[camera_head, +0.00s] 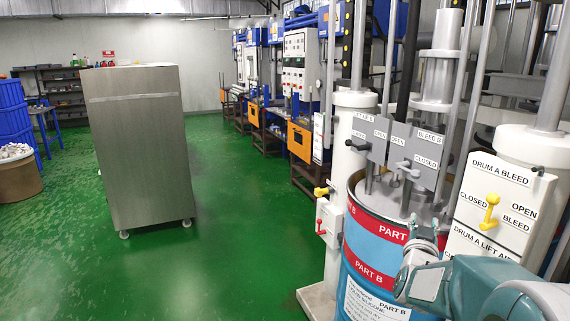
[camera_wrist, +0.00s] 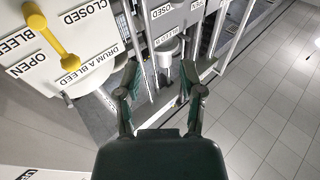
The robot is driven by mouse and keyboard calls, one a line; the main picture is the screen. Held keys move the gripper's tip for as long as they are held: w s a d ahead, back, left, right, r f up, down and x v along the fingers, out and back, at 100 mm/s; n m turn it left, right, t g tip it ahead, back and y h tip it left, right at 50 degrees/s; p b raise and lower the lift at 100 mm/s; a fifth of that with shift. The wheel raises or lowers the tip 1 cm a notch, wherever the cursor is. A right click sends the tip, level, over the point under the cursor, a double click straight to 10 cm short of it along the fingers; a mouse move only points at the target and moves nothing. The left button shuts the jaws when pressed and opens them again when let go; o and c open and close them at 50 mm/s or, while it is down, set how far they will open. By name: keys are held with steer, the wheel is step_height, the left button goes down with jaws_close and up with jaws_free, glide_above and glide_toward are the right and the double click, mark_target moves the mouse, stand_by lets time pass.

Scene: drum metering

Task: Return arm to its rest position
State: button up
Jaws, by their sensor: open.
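My gripper (camera_head: 425,222) is at the lower right in the head view, just above the rim of the blue and red PART B drum (camera_head: 372,240). In the wrist view my gripper (camera_wrist: 162,78) has its two fingers spread apart with nothing between them. The white DRUM A BLEED panel (camera_head: 484,215) with its yellow lever (camera_head: 491,211) is right of my gripper. The panel appears upside down in the wrist view, with the yellow lever (camera_wrist: 50,38) at upper left. My teal arm covers part of the drum's right side.
Grey BLEED B plates (camera_head: 416,155) with small handles stand above the drum. A white column (camera_head: 350,160) with yellow and red levers is left of it. A steel cabinet (camera_head: 140,150) on wheels stands farther left. Green floor (camera_head: 245,220) between cabinet and drum is clear.

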steer(key=s+a+f+n+g+y, duration=0.1)
steer(key=s+a+n+g+y, duration=0.35)
steer(key=s+a+y, duration=0.55)
steer(key=s+a+f+g, duration=0.2)
steer(key=s, duration=0.5)
steer(key=s+a+f+g, duration=0.2)
steer(key=s+g, duration=0.1)
steer(key=s, duration=0.5)
steer(key=s+a+f+n+g+h, duration=0.1)
steer(key=s+a+g, duration=0.1)
steer(key=s, duration=0.5)
steer(key=shift+s+a+f, duration=0.15)
steer(key=shift+a+f, duration=0.25)
steer(key=shift+a, duration=0.05)
steer(key=shift+d+g, duration=0.15)
steer(key=shift+g, duration=0.1)
